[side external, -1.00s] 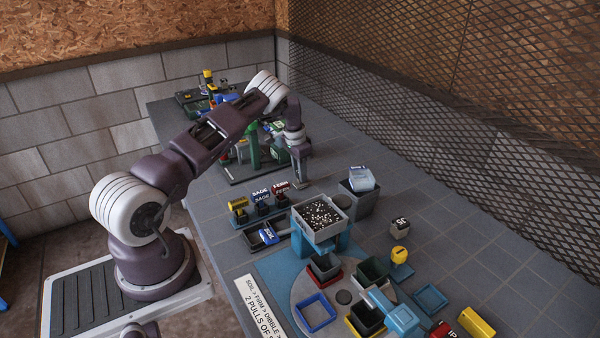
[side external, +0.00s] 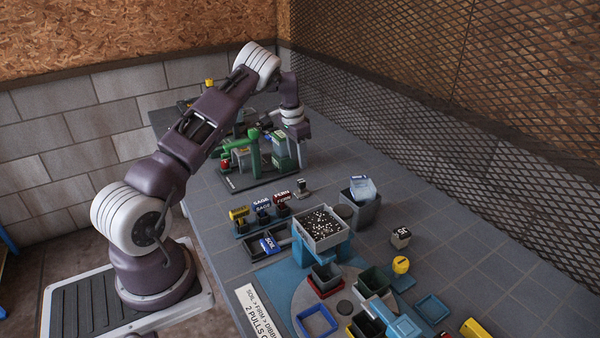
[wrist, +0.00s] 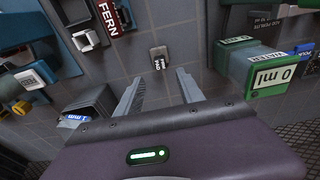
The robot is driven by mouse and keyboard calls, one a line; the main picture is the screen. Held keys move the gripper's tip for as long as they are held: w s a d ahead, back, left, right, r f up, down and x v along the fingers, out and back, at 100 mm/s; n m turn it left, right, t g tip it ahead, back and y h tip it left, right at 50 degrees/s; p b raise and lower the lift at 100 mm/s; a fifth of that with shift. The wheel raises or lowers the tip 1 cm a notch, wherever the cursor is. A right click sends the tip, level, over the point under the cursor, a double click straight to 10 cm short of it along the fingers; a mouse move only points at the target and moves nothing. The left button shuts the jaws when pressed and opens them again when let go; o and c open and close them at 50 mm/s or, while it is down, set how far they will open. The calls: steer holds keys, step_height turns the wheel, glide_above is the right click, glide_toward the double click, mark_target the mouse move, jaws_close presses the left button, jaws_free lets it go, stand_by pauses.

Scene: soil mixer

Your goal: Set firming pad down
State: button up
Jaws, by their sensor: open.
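The firming pad (side external: 302,188) is a small grey piece standing on the grey bench, right of the red FERN label. My gripper (side external: 304,160) hangs above and behind the pad in the side view. In the wrist view my gripper (wrist: 160,74) is open, with nothing between its fingers.
A green dispenser stand (side external: 262,155) is close beside my gripper. Labelled plant tags (side external: 262,205) stand in a rack in front. A soil-filled tray (side external: 320,224) is nearby. A green-and-teal 0 ml container (wrist: 265,72) stands at the right in the wrist view.

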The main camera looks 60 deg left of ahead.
steer(key=s+d+r+n+t+h, duration=0.1)
steer(key=s+d+r, duration=0.2)
steer(key=d+r, duration=0.8)
steer(key=s+d+r+t, duration=0.1)
steer(key=s+d+r, duration=0.1)
steer(key=d+r, duration=0.85)
steer(key=s+d+r+t, duration=0.1)
steer(key=s+d+r, duration=0.2)
steer(key=s+d, duration=0.5)
steer(key=s+d+r, duration=0.4)
steer(key=s+d, duration=0.1)
steer(key=s, duration=0.5)
steer(key=s+d+f+m+t+y, duration=0.1)
steer(key=s+d+f, duration=0.1)
steer(key=s, duration=0.6)
steer(key=shift+f, duration=0.9)
